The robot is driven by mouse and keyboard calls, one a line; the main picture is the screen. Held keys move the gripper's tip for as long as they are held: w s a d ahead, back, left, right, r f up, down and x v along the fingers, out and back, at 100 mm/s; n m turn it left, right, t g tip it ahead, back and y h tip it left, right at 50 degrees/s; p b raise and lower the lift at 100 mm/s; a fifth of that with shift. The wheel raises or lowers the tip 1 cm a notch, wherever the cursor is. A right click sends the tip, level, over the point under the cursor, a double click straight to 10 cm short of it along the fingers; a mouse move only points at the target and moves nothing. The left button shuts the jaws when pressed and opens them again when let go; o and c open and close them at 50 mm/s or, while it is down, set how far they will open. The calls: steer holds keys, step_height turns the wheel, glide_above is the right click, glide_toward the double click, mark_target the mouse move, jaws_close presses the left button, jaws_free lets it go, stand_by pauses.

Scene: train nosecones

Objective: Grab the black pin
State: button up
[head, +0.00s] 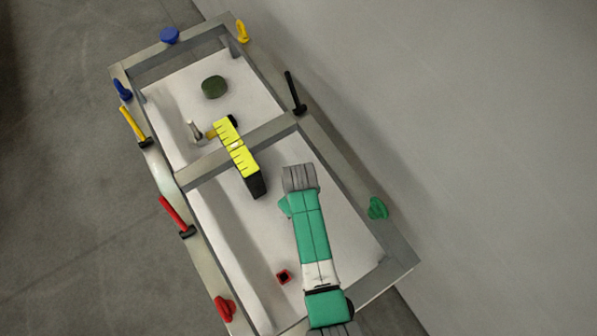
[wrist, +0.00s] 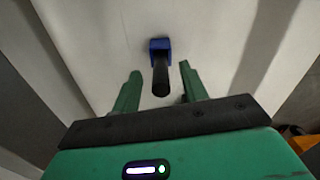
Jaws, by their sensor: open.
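In the wrist view, a short black pin (wrist: 160,78) sticks out of a small blue block (wrist: 159,44) on a pale surface. My gripper (wrist: 159,70) is open, with one green finger on each side of the pin. Gaps show between the pin and both fingers, and nothing is held. In the head view, my arm (head: 312,230) reaches over the lower white panel, and I cannot make out the fingers or this blue block there. A separate black handle-shaped piece (head: 292,90) stands on the frame's right rail.
A metal frame (head: 404,262) with white panels surrounds the work area. A yellow-and-black bar (head: 238,150) lies across its middle beam. A red block (head: 284,276) with a dark centre sits left of my arm. Coloured handles and knobs line the rails, including a green knob (head: 377,208).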

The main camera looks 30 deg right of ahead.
step_height(320, 180, down, 4)
steer(key=shift+r, duration=0.15)
jaws_close()
